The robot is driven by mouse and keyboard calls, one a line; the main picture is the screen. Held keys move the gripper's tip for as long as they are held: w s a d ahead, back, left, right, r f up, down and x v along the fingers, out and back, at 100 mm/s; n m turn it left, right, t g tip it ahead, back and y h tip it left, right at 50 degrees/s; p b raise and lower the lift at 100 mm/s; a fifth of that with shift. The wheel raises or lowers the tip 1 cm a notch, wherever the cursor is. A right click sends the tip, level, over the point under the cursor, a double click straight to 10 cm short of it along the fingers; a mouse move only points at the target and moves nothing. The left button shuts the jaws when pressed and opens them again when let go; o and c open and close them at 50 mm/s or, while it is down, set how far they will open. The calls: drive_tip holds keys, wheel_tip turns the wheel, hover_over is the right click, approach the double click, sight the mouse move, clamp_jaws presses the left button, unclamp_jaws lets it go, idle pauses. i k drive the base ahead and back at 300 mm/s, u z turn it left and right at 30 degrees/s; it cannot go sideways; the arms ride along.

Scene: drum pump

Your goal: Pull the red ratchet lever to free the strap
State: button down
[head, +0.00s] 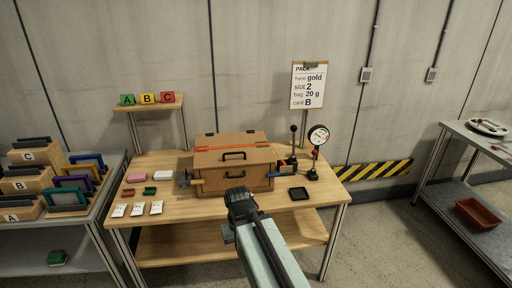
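A wooden box (210,158) with dark handles stands on the workbench. A thin orange-red strap (232,147) runs across its lid from side to side. I cannot clearly make out a red ratchet lever; a small red part (283,163) shows by the box's right side, too small to identify. My gripper (238,192) is dark and sits in front of the box, near its lower front edge in the picture. Its fingers point away from me, so I cannot tell whether they are open or shut. No held object shows.
Right of the box are a black-knobbed upright lever (293,140), a dial gauge (318,137) and a black tray (299,194). White cards (138,209) and small blocks lie on the left. A sign (308,86) stands behind. Side tables flank the workbench (170,240).

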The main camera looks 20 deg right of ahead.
sight(315, 153)
drive_tip(key=u, duration=0.35)
drive_tip(key=i, duration=1)
drive_tip(key=z, duration=0.05)
